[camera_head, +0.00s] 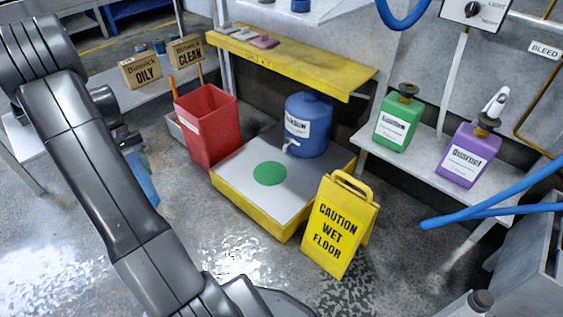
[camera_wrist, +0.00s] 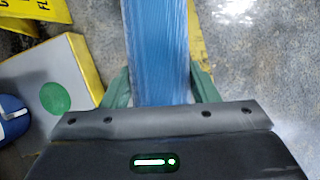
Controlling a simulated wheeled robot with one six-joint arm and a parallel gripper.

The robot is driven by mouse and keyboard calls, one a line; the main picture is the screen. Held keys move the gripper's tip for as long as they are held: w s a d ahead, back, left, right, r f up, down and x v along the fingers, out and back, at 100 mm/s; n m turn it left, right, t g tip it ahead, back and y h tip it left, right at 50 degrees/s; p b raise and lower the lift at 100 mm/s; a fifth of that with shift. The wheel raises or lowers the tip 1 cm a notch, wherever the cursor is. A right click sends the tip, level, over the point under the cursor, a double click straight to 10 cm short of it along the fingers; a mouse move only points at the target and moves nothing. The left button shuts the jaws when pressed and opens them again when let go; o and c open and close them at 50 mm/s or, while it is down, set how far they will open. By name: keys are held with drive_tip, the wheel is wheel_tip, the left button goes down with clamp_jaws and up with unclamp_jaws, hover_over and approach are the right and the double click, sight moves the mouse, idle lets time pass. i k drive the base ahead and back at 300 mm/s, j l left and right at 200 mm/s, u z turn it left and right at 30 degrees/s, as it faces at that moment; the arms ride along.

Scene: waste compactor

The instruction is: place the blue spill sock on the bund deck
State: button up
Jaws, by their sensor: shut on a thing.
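The blue spill sock (camera_wrist: 155,50) is between the green fingers of my gripper (camera_wrist: 160,88) in the wrist view. My gripper is shut on it. In the head view the sock (camera_head: 144,180) shows partly behind my arm, held above the floor to the left of the bund deck. The bund deck (camera_head: 235,185) is a low yellow platform with a grey-white top and a green disc (camera_head: 270,173). The deck also shows at the left of the wrist view (camera_wrist: 78,72). My arm hides part of the sock and most of my gripper in the head view.
A blue drum (camera_head: 308,125) stands at the deck's back. A red bin (camera_head: 207,125) stands by its left back corner. A yellow wet-floor sign (camera_head: 340,225) stands at its right front. A yellow shelf (camera_head: 290,60) overhangs behind. The deck's left and front top is clear.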

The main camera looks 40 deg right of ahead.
sight(251, 189)
drive_tip(key=i+l+z, duration=0.25)
drive_tip(key=i, duration=0.3)
drive_tip(key=i+z, duration=0.2)
drive_tip(key=i, duration=0.35)
drive_tip(key=u, duration=0.15)
